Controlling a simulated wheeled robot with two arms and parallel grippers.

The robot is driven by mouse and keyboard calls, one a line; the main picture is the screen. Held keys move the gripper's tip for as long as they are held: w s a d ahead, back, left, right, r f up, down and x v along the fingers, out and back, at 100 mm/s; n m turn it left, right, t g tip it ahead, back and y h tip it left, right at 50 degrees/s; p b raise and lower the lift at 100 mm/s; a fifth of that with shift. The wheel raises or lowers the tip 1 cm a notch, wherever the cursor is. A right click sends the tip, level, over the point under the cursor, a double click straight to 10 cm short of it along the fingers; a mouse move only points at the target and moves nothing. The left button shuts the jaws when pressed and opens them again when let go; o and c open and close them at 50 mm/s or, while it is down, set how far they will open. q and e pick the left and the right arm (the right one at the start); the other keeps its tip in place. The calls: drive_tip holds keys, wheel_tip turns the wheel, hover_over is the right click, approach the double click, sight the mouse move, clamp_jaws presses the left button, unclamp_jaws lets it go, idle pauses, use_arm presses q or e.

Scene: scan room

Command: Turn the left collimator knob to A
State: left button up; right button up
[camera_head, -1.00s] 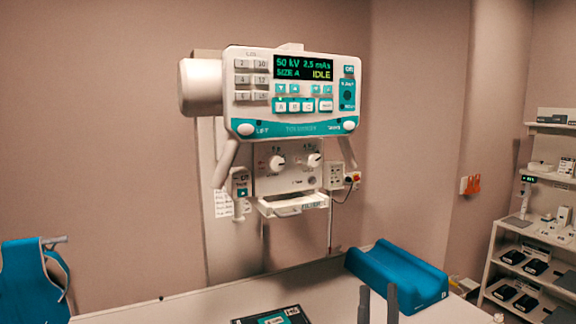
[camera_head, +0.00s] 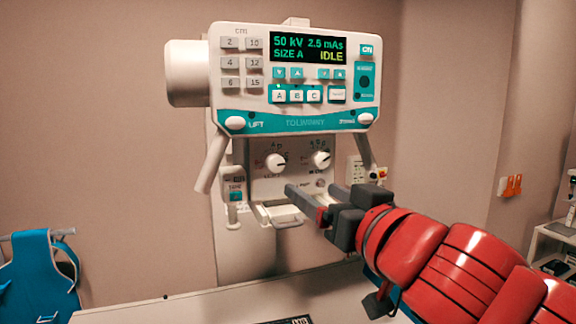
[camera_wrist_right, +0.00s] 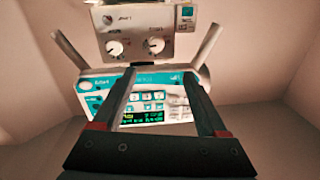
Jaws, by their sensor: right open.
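The left collimator knob (camera_head: 275,162) is a round white dial on the white collimator panel below the console. It also shows in the right wrist view (camera_wrist_right: 155,45), where the scene appears upside down. Its setting is too small to read surely. My right gripper (camera_head: 312,190) is open and empty, below and to the right of this knob and apart from it. Its two fingers also show in the right wrist view (camera_wrist_right: 161,78). My left gripper is not in view.
The right knob (camera_head: 321,159) sits beside the left one. The console display (camera_head: 308,48) reads 50 kV, 2.5 mAs, SIZE A, IDLE. A filter tray (camera_head: 276,215) juts out below the panel, close to my right fingers. A white table (camera_head: 200,308) lies below.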

drive_tip(key=p, duration=0.4)
approach(277, 166)
drive_tip(key=p+x, duration=0.7)
drive_tip(key=p, duration=0.2)
drive_tip(key=shift+w+a+r+p, duration=0.1)
drive_tip(key=shift+w+a+p, duration=0.15)
drive_tip(key=shift+w+p, duration=0.15)
drive_tip(key=shift+w+a+h, duration=0.15)
drive_tip(key=shift+w+h, duration=0.15)
drive_tip(key=shift+w, duration=0.3)
clamp_jaws()
